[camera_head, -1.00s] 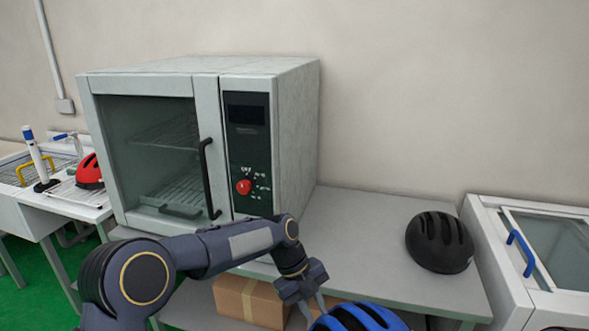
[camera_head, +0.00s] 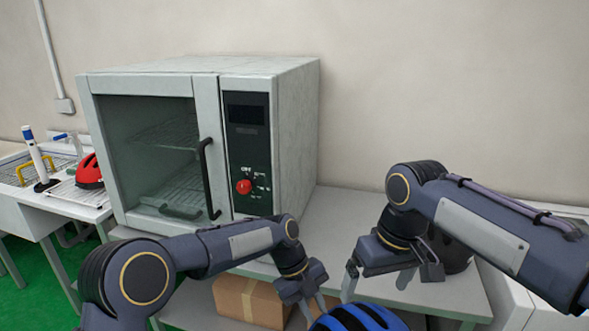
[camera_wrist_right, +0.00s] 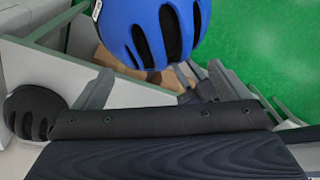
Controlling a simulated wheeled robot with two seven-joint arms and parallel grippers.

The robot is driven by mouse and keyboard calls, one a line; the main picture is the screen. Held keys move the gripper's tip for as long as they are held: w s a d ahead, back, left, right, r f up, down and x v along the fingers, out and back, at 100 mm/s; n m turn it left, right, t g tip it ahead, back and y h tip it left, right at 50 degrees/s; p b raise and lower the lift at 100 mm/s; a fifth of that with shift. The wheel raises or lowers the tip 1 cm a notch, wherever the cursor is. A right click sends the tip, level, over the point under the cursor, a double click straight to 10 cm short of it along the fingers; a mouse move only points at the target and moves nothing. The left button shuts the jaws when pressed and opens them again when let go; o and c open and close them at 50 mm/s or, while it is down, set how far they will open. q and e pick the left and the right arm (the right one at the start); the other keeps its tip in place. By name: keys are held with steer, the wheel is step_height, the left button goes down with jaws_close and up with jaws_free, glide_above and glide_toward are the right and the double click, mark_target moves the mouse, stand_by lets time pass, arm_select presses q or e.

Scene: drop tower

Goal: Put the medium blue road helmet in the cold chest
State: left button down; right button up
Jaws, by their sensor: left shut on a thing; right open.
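The blue road helmet (camera_head: 352,320) is at the bottom edge of the head view, partly cut off. My left gripper (camera_head: 312,306) is shut on it, in front of the bench. The helmet also shows at the top of the right wrist view (camera_wrist_right: 165,25). My right gripper (camera_head: 377,284) is open and empty, above and just right of the blue helmet, apart from it in the head view. The white cold chest (camera_head: 508,297) stands at the far right. My right arm hides most of it, including its lid and blue handle, so I cannot see its lid now.
A black helmet (camera_head: 457,262) lies on the grey bench (camera_head: 335,225), mostly behind my right arm; it shows in the right wrist view (camera_wrist_right: 32,112). A large oven (camera_head: 205,150) stands on the bench. A red helmet (camera_head: 89,171) sits at the left. A cardboard box (camera_head: 250,300) is below.

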steer(key=n+h, duration=0.1)
glide_above(338, 308)
steer(key=s+a, duration=0.1)
steer(key=s, duration=0.2)
steer(key=shift+g, duration=0.4)
step_height(338, 308, down, 12)
steer(key=shift+d+f, duration=0.15)
